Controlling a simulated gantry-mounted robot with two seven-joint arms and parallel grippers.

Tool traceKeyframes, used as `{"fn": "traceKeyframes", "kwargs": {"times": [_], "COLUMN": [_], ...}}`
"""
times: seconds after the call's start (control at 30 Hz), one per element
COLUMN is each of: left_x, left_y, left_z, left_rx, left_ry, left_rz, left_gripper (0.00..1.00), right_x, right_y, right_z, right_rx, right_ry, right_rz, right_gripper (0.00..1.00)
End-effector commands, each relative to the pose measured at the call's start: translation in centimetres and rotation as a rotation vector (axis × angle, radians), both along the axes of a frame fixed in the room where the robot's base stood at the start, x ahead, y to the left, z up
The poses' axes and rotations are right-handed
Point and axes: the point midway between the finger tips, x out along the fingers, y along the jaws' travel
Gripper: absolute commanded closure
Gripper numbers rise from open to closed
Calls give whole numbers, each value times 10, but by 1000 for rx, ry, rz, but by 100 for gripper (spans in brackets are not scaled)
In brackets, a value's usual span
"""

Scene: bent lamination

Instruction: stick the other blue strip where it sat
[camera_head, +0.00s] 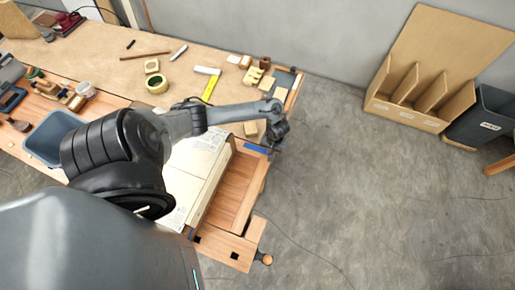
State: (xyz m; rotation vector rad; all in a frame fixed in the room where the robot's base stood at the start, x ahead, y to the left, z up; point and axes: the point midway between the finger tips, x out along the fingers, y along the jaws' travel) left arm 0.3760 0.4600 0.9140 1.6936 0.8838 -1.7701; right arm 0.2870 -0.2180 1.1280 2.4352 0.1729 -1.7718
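One blue strip (255,149) shows at the right end of the workbench, beside the cream panel. It looks flat, but I cannot tell what it is stuck to. My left gripper (277,141) is at the bench's right edge, just right of the blue strip. Its fingers are small and dark, and I cannot tell whether they are open, shut or touching the strip. No second blue strip can be made out. My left arm hides part of the bench. My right gripper is not in view.
A blue-grey bin (50,137) is at left. A wooden rack (425,85) stands right across clear floor.

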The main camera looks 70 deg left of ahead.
Motion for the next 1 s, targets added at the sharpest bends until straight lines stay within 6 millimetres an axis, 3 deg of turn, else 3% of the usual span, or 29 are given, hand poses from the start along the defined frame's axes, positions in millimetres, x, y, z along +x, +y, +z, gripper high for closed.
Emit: {"fn": "traceKeyframes", "kwargs": {"times": [1.0], "left_x": [0], "left_y": [0], "left_z": [6], "left_rx": [1], "left_ry": [1], "left_rz": [0], "left_gripper": [100], "right_x": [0], "right_y": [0], "right_z": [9], "right_rx": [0], "right_ry": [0], "right_rz": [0], "right_gripper": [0]}}
